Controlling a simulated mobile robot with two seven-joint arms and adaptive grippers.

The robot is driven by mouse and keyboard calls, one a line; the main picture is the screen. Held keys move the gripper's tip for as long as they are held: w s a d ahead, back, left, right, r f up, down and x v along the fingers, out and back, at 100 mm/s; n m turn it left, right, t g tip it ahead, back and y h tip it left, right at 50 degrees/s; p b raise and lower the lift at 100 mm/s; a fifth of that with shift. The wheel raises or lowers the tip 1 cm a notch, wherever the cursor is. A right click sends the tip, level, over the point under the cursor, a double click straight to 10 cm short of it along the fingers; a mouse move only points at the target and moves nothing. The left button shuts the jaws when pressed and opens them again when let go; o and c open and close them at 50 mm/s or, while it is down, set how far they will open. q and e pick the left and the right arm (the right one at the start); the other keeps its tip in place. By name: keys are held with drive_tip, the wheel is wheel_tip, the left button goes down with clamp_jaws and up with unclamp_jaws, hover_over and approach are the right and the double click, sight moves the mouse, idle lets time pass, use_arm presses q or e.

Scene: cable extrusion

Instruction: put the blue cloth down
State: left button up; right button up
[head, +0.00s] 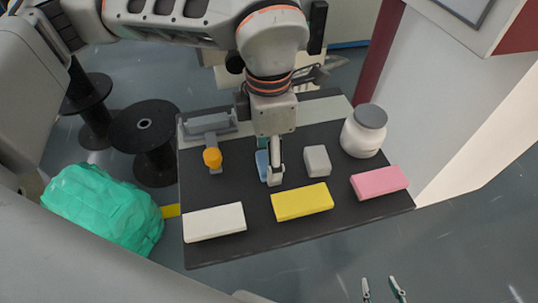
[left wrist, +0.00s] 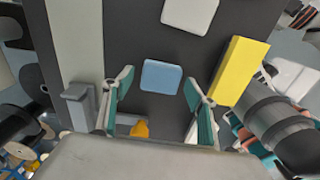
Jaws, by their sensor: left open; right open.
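The blue cloth (head: 262,166) is a small, flat, light-blue folded piece on the dark table top (head: 235,258). In the head view it is partly hidden by my left gripper (head: 275,178), which points down at it. In the left wrist view the blue cloth (left wrist: 161,76) shows whole, lying flat in the gap ahead of the spread fingers of my left gripper (left wrist: 160,88). A gap shows on both sides, so the fingers are not closed on it. My right gripper (head: 382,288) is open and empty at the lower edge of the head view, apart from the table.
White (head: 214,222), yellow (head: 302,202) and pink (head: 379,183) blocks line the front. A grey-white block (head: 317,160) and a lidded jar (head: 363,134) stand right. An orange-knobbed grey tool (head: 212,157) is left. A green bag (head: 103,208) and black spools (head: 146,140) stand beside the table.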

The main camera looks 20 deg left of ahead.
use_arm(q)
drive_tip(key=r, duration=0.6)
drive_tip(key=shift+s+d+p, duration=0.1)
drive_tip(key=shift+d+p, duration=0.1)
drive_tip(key=shift+p, duration=0.1)
drive_tip(key=shift+r, duration=0.35)
